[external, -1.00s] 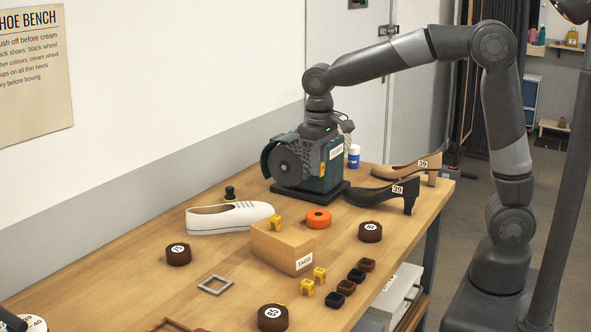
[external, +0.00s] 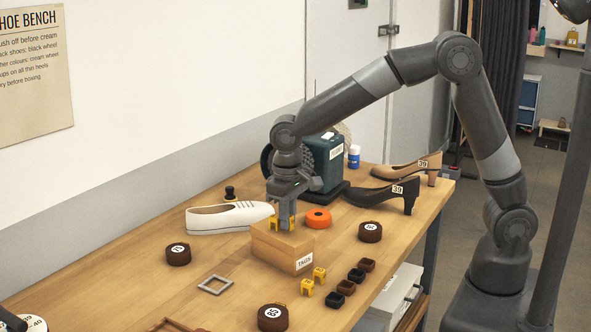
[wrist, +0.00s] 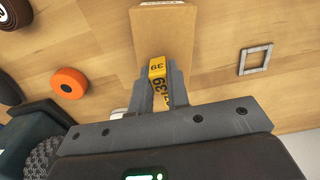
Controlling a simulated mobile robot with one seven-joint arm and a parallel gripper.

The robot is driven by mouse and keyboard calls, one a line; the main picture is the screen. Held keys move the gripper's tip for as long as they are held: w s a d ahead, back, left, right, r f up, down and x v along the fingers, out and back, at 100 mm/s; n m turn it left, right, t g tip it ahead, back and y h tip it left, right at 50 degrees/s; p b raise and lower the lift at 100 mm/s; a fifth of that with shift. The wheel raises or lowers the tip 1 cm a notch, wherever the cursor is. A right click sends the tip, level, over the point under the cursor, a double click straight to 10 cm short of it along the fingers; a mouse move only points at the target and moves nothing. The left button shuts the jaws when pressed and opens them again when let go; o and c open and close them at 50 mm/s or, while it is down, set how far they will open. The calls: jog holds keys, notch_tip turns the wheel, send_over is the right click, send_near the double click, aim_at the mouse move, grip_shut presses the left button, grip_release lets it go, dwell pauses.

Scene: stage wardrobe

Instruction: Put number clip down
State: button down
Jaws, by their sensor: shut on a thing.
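My gripper (external: 284,212) points down over the far end of the wooden TAGS block (external: 274,248). It is shut on a yellow number clip (external: 291,224). In the wrist view the held clip (wrist: 160,89) sits between the fingers with a black 39 on it. In the wrist view the block (wrist: 163,28) lies just beyond the fingers. I cannot tell whether the held clip touches it.
A white shoe (external: 228,217) lies close to the left, an orange ring (external: 318,218) close to the right. The green machine (external: 330,165) stands behind. Black (external: 383,192) and tan (external: 408,168) heeled shoes bear 39 labels. More yellow clips (external: 319,275) and a brown disc (external: 272,317) lie in front.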

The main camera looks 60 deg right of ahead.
jog(key=shift+f, duration=0.35)
jog(key=shift+f, duration=0.2)
jog(key=c, duration=1.4)
grip_release()
jog(key=shift+r, duration=0.1)
